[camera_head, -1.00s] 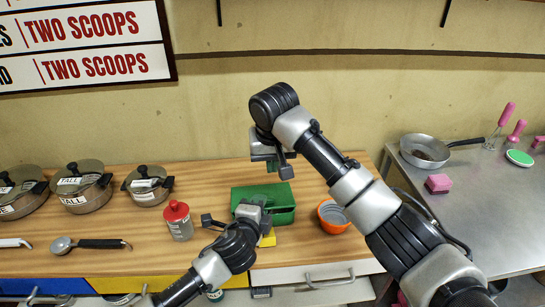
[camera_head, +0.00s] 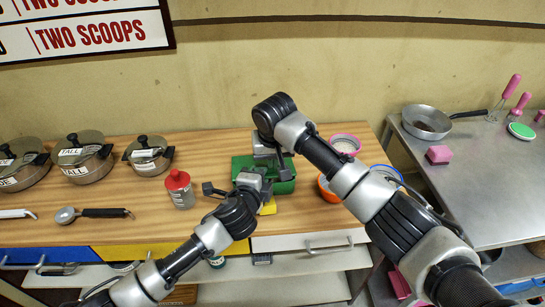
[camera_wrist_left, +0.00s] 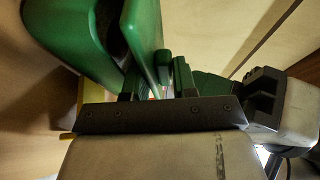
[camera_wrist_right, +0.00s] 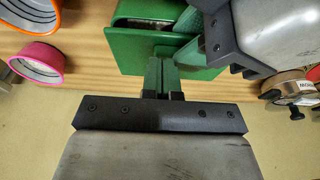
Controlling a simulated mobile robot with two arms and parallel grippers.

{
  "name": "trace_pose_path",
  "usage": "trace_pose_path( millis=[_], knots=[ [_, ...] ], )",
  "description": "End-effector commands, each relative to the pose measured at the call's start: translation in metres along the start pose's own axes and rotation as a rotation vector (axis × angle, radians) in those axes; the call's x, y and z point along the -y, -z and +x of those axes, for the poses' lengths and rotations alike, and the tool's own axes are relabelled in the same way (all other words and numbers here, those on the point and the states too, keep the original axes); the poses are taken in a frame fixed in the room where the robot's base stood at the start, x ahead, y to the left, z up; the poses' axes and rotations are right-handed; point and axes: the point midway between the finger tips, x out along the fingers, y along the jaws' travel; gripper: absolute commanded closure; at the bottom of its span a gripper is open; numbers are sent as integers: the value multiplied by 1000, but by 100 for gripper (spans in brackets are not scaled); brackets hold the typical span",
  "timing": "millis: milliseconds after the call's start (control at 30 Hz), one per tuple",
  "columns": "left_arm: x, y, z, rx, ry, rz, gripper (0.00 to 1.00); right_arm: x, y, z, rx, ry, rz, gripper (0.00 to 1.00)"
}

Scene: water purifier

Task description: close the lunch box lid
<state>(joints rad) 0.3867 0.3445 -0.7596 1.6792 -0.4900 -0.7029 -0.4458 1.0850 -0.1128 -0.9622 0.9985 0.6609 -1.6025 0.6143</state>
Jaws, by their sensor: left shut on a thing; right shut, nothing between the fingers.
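The green lunch box (camera_head: 240,164) stands on the wooden counter, largely hidden by my grippers in the head view. In the left wrist view a flat green panel (camera_wrist_left: 146,35) stands apart from the rounded green body (camera_wrist_left: 75,38), with a dark gap between. My left gripper (camera_wrist_left: 158,88) is shut on green lunch box material; whether lid or wall I cannot tell. My right gripper (camera_wrist_right: 163,72) is shut and empty, its tips at the edge of the lunch box, which also shows in the right wrist view (camera_wrist_right: 125,52). Contact there is unclear.
A red-capped bottle (camera_head: 180,190) stands left of the box. An orange bowl (camera_head: 326,188), a pink bowl (camera_head: 345,143) and a blue-rimmed bowl (camera_head: 388,172) are at right. Several pots (camera_head: 85,160) and a ladle (camera_head: 66,215) are farther left. Bare counter (camera_head: 120,190) lies between.

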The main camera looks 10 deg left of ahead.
Motion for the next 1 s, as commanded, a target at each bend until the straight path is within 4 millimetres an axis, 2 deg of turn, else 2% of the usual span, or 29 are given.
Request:
trace_pose_path(
  millis=[33, 200, 433, 467, 533, 833, 1000],
  knots=[
    [-6, -1, 0, 4, -12, -4, 100, 0, -2, 4, -7, 1, 0, 100],
    [-5, -1, 0, 4, -12, -5, 100, 0, -9, 14, -50, 1, 1, 100],
    [-4, 0, 0, 2, -9, -4, 100, 0, -8, 13, -52, 1, 1, 100],
    [-4, 0, 0, 2, -8, -4, 69, 0, -8, 13, -52, 1, 0, 100],
    [-4, 0, 0, 1, -8, -4, 59, 0, -8, 13, -53, 1, 0, 100],
    [-4, 0, -2, -1, -7, -2, 57, 1, -8, 13, -52, 3, -1, 100],
    [-5, 1, -17, -1, -8, -3, 57, 1, -8, 13, -53, 2, -1, 100]
  ],
)
